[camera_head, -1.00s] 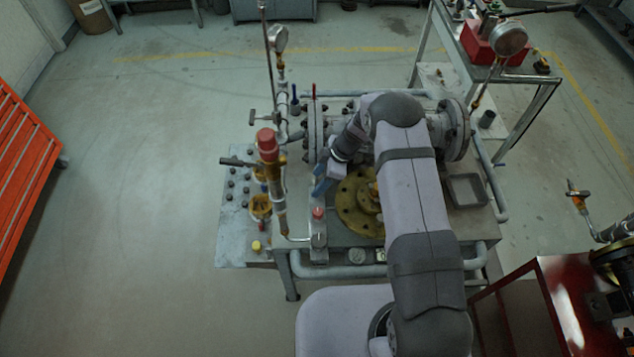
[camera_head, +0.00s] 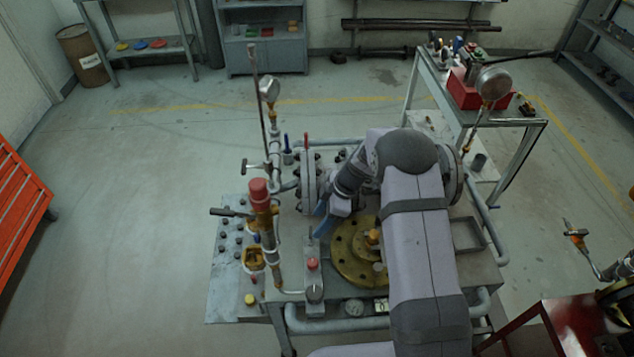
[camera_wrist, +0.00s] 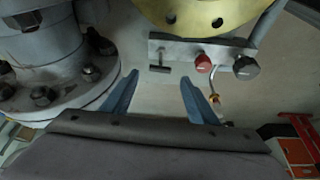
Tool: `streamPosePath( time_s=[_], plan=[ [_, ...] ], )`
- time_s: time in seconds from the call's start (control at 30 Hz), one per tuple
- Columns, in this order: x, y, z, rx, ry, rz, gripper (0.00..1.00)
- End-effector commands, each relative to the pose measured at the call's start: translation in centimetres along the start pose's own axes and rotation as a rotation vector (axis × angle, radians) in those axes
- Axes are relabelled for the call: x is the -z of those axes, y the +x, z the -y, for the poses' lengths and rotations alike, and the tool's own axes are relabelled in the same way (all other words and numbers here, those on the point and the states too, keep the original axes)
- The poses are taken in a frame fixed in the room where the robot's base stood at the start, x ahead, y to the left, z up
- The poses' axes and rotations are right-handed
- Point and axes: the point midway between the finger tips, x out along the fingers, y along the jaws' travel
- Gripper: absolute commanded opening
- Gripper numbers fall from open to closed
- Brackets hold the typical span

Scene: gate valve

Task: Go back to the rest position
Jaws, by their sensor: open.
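My gripper (camera_head: 323,218) is beside the left edge of the yellow round flange (camera_head: 348,262), over the valve bench; my arm hides part of the flange and the pipework behind it. In the wrist view my gripper (camera_wrist: 158,90) shows two blue fingers spread apart with nothing between them. The yellow flange (camera_wrist: 205,12) is beyond the fingers at the top. A small grey block with a red knob (camera_wrist: 203,62) and a dark knob (camera_wrist: 246,67) lies beyond the fingertips.
A bolted grey flange (camera_wrist: 60,85) is close on the left in the wrist view. An upright pipe with a red cap (camera_head: 259,192) stands left of my gripper. A pressure gauge (camera_head: 494,82) stands at the back right. Open floor (camera_head: 120,220) lies left of the bench.

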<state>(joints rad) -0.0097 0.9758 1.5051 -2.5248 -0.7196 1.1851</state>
Motion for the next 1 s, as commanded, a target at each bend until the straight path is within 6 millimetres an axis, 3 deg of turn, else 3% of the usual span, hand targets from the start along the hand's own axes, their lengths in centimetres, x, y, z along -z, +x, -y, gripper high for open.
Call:
streamPosePath(
  time_s=[0.17,0.33,0.6,0.73,0.83,1.0],
  plan=[
    [0.3,-0.3,-0.4,-0.021,0.007,-0.009,0.53],
    [1.8,-1.8,-2.3,-0.128,0.048,-0.054,0.53],
    [3.0,-7.7,-6.8,-0.441,0.218,-0.108,0.53],
    [1.5,-11.4,-7.8,-0.597,0.354,-0.084,0.53],
    [-0.6,-14.1,-7.2,-0.693,0.480,-0.041,0.53],
    [-5.0,-17.2,-3.4,-0.780,0.719,0.066,0.53]
  ],
)
